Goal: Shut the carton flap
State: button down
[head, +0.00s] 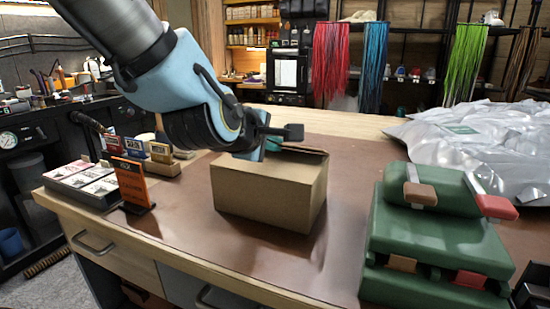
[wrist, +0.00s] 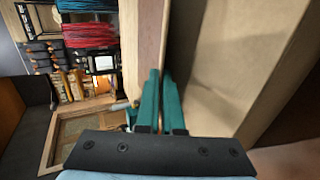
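In the wrist view the fingers (wrist: 161,85) lie close together beside the carton's edge, with nothing clearly held. I cannot tell whether they touch the cardboard.
An orange sign (head: 131,185) and small boxes (head: 85,182) stand at the left. The mat (head: 260,255) in front of the carton is clear.

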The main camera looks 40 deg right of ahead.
jog(key=shift+s+f+h+b, duration=0.1)
jog(key=shift+f+h+b, duration=0.25)
jog(key=shift+b, duration=0.75)
jog(key=shift+r, duration=0.15)
jog(key=c, duration=1.1)
grip_release()
jog(key=shift+a, duration=0.1)
jog(key=shift+o, duration=0.2)
